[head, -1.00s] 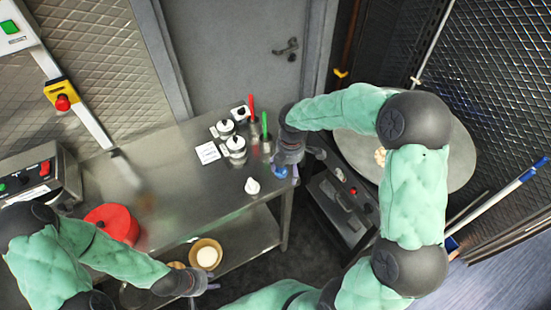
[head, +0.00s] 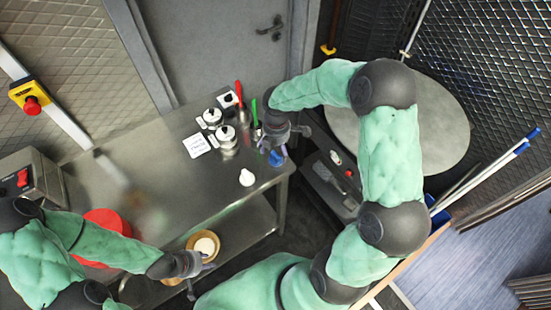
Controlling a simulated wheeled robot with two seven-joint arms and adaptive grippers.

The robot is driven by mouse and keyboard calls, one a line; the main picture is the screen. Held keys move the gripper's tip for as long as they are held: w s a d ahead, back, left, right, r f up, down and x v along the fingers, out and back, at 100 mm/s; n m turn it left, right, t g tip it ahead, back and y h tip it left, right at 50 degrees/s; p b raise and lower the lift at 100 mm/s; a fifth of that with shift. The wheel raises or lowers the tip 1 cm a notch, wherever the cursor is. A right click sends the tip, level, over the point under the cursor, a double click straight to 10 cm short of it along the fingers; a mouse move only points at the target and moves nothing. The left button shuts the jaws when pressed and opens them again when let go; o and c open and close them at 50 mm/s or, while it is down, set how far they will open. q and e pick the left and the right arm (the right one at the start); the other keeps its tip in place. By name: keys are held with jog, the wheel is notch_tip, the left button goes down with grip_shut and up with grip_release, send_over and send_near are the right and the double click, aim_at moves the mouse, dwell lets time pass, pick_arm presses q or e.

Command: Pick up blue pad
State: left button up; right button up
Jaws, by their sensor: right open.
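The blue pad (head: 276,157) is a small blue patch at the right end of the steel table, just below my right gripper in the head view. My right gripper (head: 287,143) is open, with its fingers spread above and beside the pad. I cannot tell whether a finger touches the pad, and part of the pad is hidden by the gripper. My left gripper (head: 208,262) is low at the front left, over the lower shelf area by a bowl and away from the pad. Its jaw opening is too small to judge.
Steel table (head: 150,160) holds lidded metal pots (head: 226,138), a white card (head: 196,145), red-handled (head: 238,92) and green-handled tools, and a small white piece (head: 247,177). A red round item (head: 105,230) stands left. A large round grey surface (head: 440,125) lies right.

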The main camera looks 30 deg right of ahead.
aim_at(277, 154)
notch_tip(277, 154, down, 5)
jog(key=shift+w+d+r+b, duration=0.1)
jog(key=shift+r+b, duration=0.05)
jog(key=shift+b, duration=0.25)
jog(key=c, duration=1.2)
